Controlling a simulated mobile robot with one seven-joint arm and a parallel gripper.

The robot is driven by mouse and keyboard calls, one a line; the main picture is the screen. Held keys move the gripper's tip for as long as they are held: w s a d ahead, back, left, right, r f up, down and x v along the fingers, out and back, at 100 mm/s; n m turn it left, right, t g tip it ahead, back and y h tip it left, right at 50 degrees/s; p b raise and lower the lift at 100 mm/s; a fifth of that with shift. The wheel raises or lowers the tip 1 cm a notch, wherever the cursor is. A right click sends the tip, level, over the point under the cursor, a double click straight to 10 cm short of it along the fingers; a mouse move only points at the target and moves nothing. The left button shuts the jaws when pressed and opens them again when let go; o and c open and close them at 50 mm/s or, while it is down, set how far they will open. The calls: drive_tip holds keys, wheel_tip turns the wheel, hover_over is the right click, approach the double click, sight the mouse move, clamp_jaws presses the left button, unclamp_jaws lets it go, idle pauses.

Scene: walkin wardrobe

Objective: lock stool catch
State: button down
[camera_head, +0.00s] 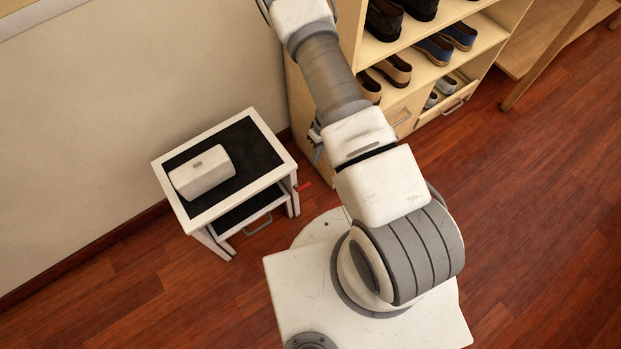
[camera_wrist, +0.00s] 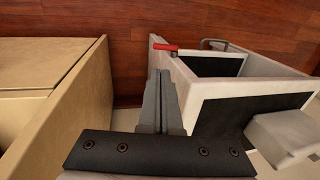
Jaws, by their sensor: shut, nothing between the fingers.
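The white step stool (camera_head: 277,176) with black treads stands against the wall, left of my arm. It also shows at the right of the wrist view (camera_wrist: 198,105). Its small red catch (camera_head: 303,186) sticks out from the stool's right side. In the head view my arm mostly hides the gripper.
A white box-like object (camera_head: 202,173) lies on the stool's top tread. A grey handle (camera_head: 257,226) is at the stool's lower step. A wooden shoe shelf (camera_head: 416,60) stands close on the other side of my gripper. The wooden floor (camera_head: 540,200) at right is clear.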

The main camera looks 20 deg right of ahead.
sight(307, 185)
drive_tip(key=b+x, duration=0.6)
drive_tip(key=x, duration=0.8)
drive_tip(key=shift+w, duration=0.1)
